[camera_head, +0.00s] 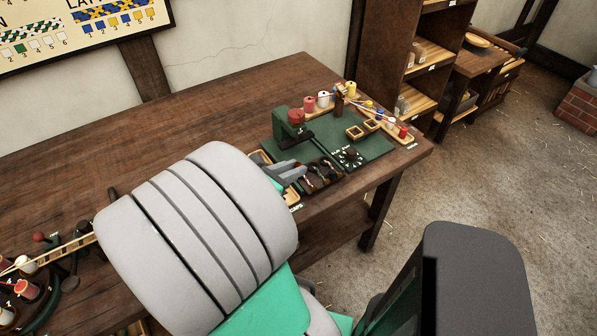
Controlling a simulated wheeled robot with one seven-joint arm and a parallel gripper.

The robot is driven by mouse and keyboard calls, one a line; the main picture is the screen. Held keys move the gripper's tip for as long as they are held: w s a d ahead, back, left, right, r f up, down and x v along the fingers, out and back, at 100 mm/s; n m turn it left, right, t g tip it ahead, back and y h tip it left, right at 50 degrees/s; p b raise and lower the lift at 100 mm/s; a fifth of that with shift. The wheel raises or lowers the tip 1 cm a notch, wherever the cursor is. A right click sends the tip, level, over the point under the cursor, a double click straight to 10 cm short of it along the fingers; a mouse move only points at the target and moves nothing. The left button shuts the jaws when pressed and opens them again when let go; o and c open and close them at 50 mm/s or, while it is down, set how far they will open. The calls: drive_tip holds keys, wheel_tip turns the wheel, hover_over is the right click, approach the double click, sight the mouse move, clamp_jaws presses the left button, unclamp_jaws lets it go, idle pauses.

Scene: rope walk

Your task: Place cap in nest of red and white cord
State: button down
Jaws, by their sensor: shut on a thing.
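My gripper (289,171) shows only in part, past the large grey and green links of my arm, low over the front edge of the green work mat (375,151). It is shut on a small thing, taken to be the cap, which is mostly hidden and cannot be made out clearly. Red (309,104), white (323,99) and yellow (350,89) spools stand along the back. Which nest belongs to the red and white cord cannot be told.
A dark green machine with a red top (295,117) stands beside the gripper. Dark tools lie in a tray (322,175) at the front edge. A wooden rack with coloured cords (398,132) borders the right. The table (200,112) behind my arm is bare.

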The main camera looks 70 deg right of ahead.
drive_tip(key=d+f, duration=0.3)
drive_tip(key=w+d+f+b, duration=0.1)
drive_tip(key=d+f, duration=0.2)
drive_tip(key=d, duration=0.1)
drive_tip(key=w+d+f+b, duration=0.1)
drive_tip(key=d+f, duration=0.2)
drive_tip(key=d, duration=0.1)
wheel_tip(320, 180, down, 3)
drive_tip(key=shift+r, duration=0.1)
drive_tip(key=shift+f+b, duration=0.35)
drive_tip(key=shift+f, duration=0.3)
drive_tip(key=c, duration=1.4)
unclamp_jaws()
drive_tip(key=shift+o, duration=0.2)
drive_tip(key=shift+r, duration=0.1)
